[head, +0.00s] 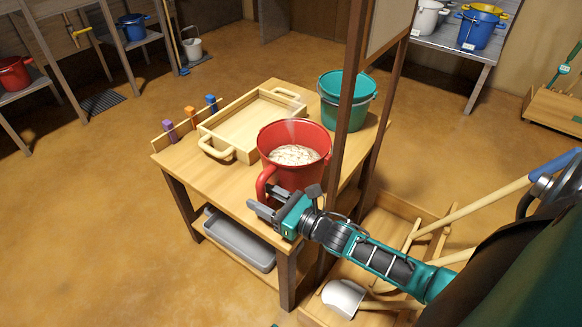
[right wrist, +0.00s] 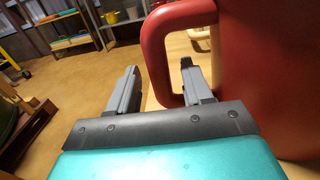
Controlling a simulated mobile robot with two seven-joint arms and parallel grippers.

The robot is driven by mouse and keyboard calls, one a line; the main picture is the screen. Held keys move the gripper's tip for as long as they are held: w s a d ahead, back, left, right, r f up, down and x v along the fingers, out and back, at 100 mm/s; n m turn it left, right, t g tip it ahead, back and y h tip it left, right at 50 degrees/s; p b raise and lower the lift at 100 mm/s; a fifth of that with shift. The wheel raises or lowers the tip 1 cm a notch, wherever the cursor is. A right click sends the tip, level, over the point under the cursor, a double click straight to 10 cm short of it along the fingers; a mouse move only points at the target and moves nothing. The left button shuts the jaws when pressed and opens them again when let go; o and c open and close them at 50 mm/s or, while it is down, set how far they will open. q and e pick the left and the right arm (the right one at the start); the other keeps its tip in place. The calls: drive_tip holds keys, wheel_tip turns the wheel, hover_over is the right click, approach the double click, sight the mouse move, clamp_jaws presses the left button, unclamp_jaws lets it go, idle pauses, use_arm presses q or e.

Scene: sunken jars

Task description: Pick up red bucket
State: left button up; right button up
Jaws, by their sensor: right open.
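A red bucket (head: 292,168) with pale, grainy contents stands upright on the wooden table. Its red side handle (head: 263,183) faces my right gripper. My right gripper (head: 262,201) is open at the near side of this bucket, by the handle. In the right wrist view the red handle (right wrist: 155,62) shows between the two open fingers (right wrist: 158,70), and the right finger overlaps the handle's opening. The bucket wall (right wrist: 270,70) fills the right side there. I cannot tell whether the fingers touch the handle. My left gripper is not in view.
A wooden tray (head: 206,142) and a teal bucket (head: 346,112) share the wooden table (head: 180,165). A dark post (head: 343,160) rises close to the red bucket's right. Another red bucket (head: 14,74) sits on a shelf at far left. A grey bin (head: 240,243) lies below.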

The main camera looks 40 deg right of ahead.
drive_tip(key=shift+w+a, duration=0.25)
drive_tip(key=shift+w, duration=0.3)
clamp_jaws()
idle(1.0)
drive_tip(key=shift+r, duration=0.2)
